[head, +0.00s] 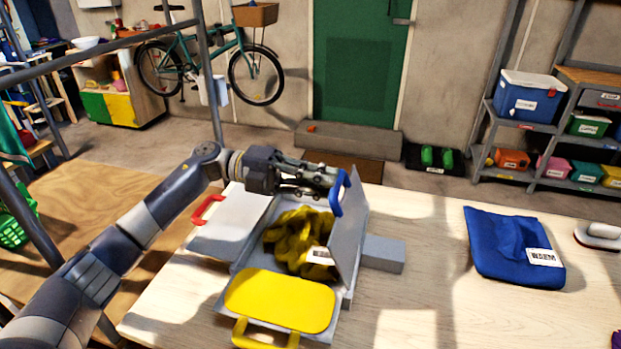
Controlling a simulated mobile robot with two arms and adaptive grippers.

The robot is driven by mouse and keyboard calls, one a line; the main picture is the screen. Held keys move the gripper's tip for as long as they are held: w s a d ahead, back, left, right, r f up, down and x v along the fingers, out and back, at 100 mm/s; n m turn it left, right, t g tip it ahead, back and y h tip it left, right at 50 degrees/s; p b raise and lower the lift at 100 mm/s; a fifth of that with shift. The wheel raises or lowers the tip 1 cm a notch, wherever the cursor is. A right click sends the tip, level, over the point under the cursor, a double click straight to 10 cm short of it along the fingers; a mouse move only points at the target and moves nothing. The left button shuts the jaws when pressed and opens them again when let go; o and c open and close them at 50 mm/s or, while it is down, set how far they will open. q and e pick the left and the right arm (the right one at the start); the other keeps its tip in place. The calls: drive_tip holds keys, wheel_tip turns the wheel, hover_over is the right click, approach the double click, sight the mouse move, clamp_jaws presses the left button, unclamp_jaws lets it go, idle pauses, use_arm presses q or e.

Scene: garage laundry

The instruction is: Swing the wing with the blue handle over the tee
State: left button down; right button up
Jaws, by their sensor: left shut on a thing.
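The folding board lies on the table (420,310). Its right wing (352,235) stands steeply upright along the board's right side, with the blue handle (337,198) at its top edge. My left gripper (335,184) reaches across from the left and is shut on the blue handle. The yellow tee (288,238) lies bunched on the middle of the board, left of the raised wing, with a white label at its right. My right gripper is not in view.
The wing with the red handle (206,208) lies open at the left. A yellow panel (280,300) with a yellow handle lies at the front. A grey block (384,253) sits right of the raised wing. A blue cloth item (500,240) and an iron (598,235) lie farther right.

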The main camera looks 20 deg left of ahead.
use_arm(q)
drive_tip(key=shift+s+d+f+y, duration=0.15)
drive_tip(key=shift+d+f, duration=0.05)
drive_tip(key=shift+f, duration=0.4)
drive_tip(key=shift+s+d+f+y, duration=0.15)
drive_tip(key=shift+f, duration=0.4)
drive_tip(key=c, duration=2)
unclamp_jaws()
drive_tip(key=shift+o, duration=0.8)
drive_tip(key=shift+w+d, duration=0.15)
wheel_tip(320, 180, up, 11)
drive_tip(key=shift+w, duration=0.15)
drive_tip(key=shift+a+r, duration=0.15)
drive_tip(key=shift+a, duration=0.05)
